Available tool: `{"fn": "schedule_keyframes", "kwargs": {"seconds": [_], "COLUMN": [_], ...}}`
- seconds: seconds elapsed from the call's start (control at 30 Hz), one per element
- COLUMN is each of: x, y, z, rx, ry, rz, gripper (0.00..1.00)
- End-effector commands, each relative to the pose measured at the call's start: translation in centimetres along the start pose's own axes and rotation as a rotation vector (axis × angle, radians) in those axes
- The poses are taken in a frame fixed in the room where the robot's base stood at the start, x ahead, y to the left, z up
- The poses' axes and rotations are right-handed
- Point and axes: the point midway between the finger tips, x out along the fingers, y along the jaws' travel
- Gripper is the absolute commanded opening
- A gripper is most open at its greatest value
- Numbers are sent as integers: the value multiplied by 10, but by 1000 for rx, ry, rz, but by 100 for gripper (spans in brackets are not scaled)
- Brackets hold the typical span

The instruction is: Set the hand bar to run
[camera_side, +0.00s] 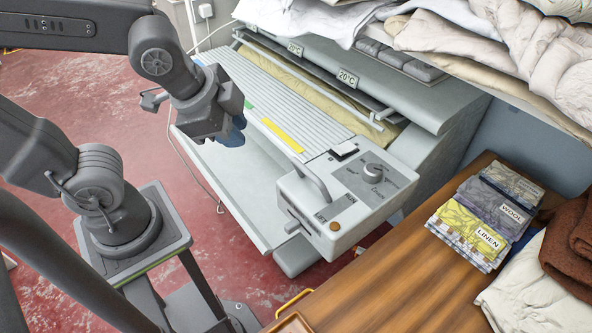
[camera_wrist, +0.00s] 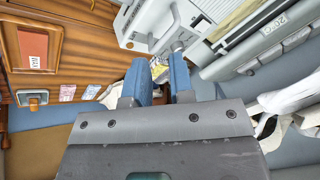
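The ironer's white control box (camera_side: 335,195) stands at the near right end of the machine, with a round knob (camera_side: 373,170) and a brown button (camera_side: 335,226) on it. A curved grey bar (camera_side: 314,182) rises at its left side; I take this for the hand bar. Small lettering on the front face seems to read LIFT, and its setting is unclear. The box is partly seen at the top of the wrist view (camera_wrist: 140,22). My gripper (camera_side: 236,132) hangs left of the box, above the white feed tray, apart from the bar. Its blue fingers stand apart with nothing between them (camera_wrist: 162,68).
The padded roller (camera_side: 320,95) and a slatted board (camera_side: 270,95) lie behind my gripper. Laundry (camera_side: 440,38) is heaped on top. A wooden table (camera_side: 390,275) with folded linen and wool stacks (camera_side: 468,230) stands at right. Air left of the box is free.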

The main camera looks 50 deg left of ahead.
Motion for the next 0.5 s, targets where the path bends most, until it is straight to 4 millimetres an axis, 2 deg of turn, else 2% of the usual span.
{"fn": "schedule_keyframes", "kwargs": {"seconds": [0.03, 0.1, 0.2, 0.33, 0.5], "x": [7, 15, 24, 30, 32], "y": [9, 19, 31, 41, 44], "z": [-5, -10, -16, -20, -22], "rx": [158, 358, 593, 783, 853], "ry": [-5, -4, -1, 6, 9], "rz": [8, 10, 10, 8, 6], "gripper": [17, 10, 0, 0, 0]}}
